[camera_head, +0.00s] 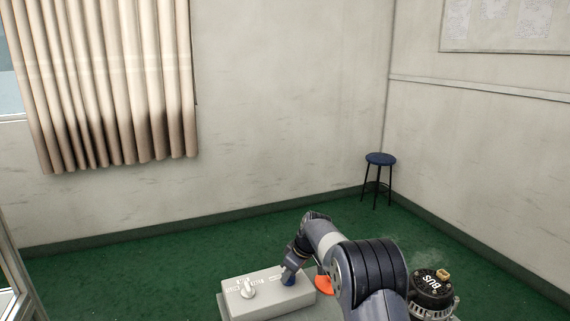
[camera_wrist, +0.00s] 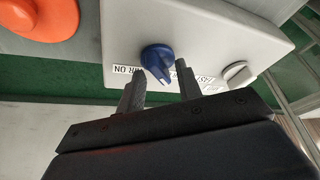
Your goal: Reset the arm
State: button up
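My arm reaches down from the lower right in the head view, ending at a pale control box (camera_head: 262,300). In the wrist view, the two fingers of my gripper (camera_wrist: 159,70) are apart, one on each side of the blue knob (camera_wrist: 156,58) on the box face (camera_wrist: 190,22). The fingertips are close to the knob; I cannot tell whether they touch it. The knob also shows below my arm's end in the head view (camera_head: 289,281). A label reading "ON" sits by the knob, partly hidden by a finger.
A white knob (camera_head: 248,289) sits on the same box. An orange round part (camera_wrist: 40,15) lies beside the box. An alternator-like part (camera_head: 433,290) marked "BUS" stands right of my arm. A blue stool (camera_head: 380,160) is in the far corner; green floor (camera_head: 200,250) is clear.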

jog(key=m+p, duration=0.1)
jog(key=m, duration=0.1)
jog(key=m+t+h+p, duration=0.1)
jog(key=m, duration=0.1)
jog(key=shift+s+a+r+m, duration=0.1)
jog(key=shift+a+r+m, duration=0.05)
jog(key=shift+m, duration=0.15)
jog(key=shift+m+t+h+p, duration=0.4)
jog(key=shift+m+h+p, duration=0.3)
jog(key=shift+m+p, duration=0.7)
jog(key=shift+m, duration=0.3)
